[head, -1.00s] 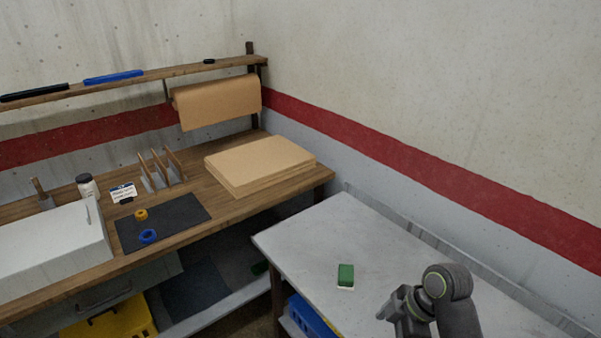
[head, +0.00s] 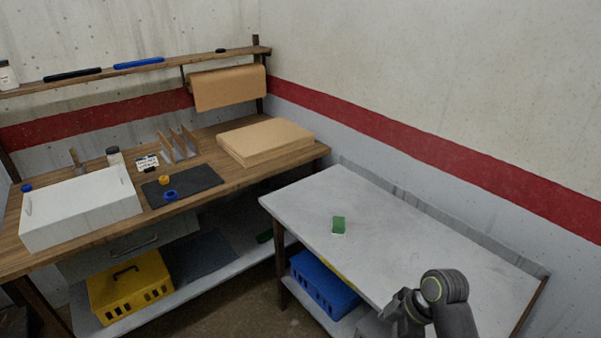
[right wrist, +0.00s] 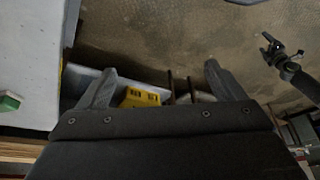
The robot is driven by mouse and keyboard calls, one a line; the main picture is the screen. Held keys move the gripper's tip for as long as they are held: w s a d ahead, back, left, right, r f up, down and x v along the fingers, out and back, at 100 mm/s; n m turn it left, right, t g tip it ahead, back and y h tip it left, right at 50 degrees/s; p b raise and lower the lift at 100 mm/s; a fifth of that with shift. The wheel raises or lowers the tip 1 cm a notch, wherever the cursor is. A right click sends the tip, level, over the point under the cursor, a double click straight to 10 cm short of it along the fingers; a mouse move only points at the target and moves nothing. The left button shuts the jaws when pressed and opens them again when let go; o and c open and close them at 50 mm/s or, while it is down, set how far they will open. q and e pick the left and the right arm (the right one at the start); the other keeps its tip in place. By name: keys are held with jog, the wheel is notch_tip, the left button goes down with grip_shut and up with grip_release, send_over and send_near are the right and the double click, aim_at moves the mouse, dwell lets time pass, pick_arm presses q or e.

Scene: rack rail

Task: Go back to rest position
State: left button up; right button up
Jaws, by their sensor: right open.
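My right arm stands over the near part of the grey side table (head: 385,228) at the bottom of the head view. My right gripper (right wrist: 158,78) shows in the right wrist view with its two fingers wide apart and nothing between them. A green and white block (head: 338,225) lies on the side table, apart from the arm. It also shows at the left edge of the right wrist view (right wrist: 9,102). My left gripper is not in the head view.
The wooden workbench (head: 235,178) holds a white box (head: 80,212), a dark mat (head: 205,178) and stacked brown sheets (head: 265,141). A yellow crate (head: 130,288) and a blue crate (head: 322,284) stand on lower shelves. A wall borders the side table behind.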

jog(key=s+d+f+m+h, duration=0.1)
jog(key=s+d+f+m, duration=0.15)
jog(key=f, duration=0.65)
jog(key=s+d+f+m+h, duration=0.1)
jog(key=s+d+f+m, duration=0.2)
jog(key=f, duration=0.5)
jog(key=s+d+f+m+h, duration=0.15)
jog(key=f+m, duration=0.25)
jog(key=f, duration=0.5)
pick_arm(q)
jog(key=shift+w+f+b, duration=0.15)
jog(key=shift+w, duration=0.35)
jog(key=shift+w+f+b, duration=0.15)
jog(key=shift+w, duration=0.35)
pick_arm(e)
jog(key=s+d+f+m, duration=0.1)
jog(key=s+f, duration=0.4)
jog(key=s, duration=0.5)
jog(key=s+d+f+m+h, duration=0.1)
jog(key=s+d+f+m, duration=0.1)
jog(key=s+f, duration=0.4)
jog(key=s+d+f+m+h, duration=0.1)
jog(key=s+f, duration=0.4)
jog(key=s, duration=1)
jog(key=shift+d+f+m, duration=0.3)
jog(key=shift+d+m, duration=0.2)
jog(key=shift+m, duration=0.55)
